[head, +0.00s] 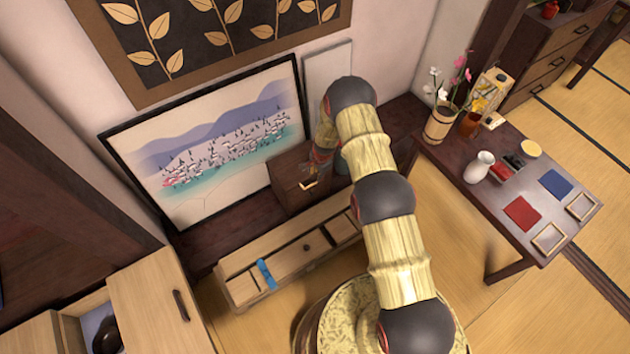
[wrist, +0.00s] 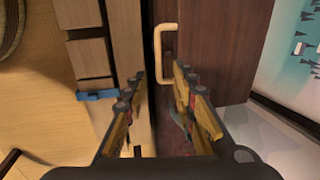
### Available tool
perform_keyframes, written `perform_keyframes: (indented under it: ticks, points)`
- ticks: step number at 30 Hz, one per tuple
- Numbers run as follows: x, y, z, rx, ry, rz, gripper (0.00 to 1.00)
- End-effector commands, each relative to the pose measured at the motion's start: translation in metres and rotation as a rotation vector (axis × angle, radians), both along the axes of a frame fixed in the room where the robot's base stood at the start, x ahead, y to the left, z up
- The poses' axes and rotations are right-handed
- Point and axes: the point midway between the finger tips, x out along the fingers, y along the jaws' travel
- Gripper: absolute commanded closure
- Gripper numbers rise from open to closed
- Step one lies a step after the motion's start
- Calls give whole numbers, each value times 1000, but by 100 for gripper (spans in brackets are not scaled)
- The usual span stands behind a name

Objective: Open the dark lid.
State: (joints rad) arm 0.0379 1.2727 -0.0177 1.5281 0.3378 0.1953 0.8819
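The dark brown wooden box (head: 290,192) stands behind the low pale bench, in front of the picture panel. I take its dark top as the dark lid (wrist: 215,50), which fills the middle of the wrist view. A pale, looped handle (wrist: 158,48) is on it; it also shows small in the head view (head: 309,185). My gripper (wrist: 160,75) is open, its fingers apart on either side of the handle's near end. I cannot tell whether they touch it. In the head view my arm partly hides the gripper and the box's right side.
The low pale wooden bench (head: 240,290) with a blue strip (head: 266,274) lies just in front. The picture panel (head: 205,150) stands close behind. A dark table (head: 470,205) with vases and small cloths is at right. A pale cabinet (head: 150,300) is at lower left.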

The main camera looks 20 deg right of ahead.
Motion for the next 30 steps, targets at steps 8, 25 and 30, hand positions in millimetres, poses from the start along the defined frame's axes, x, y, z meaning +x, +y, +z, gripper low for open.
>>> perform_keyframes:
  ticks: [8,25,30]
  points:
    - [4,3,-46,0,5,3,73]
    - [10,5,-72,0,3,5,73]
    - [10,5,-72,0,4,4,81]
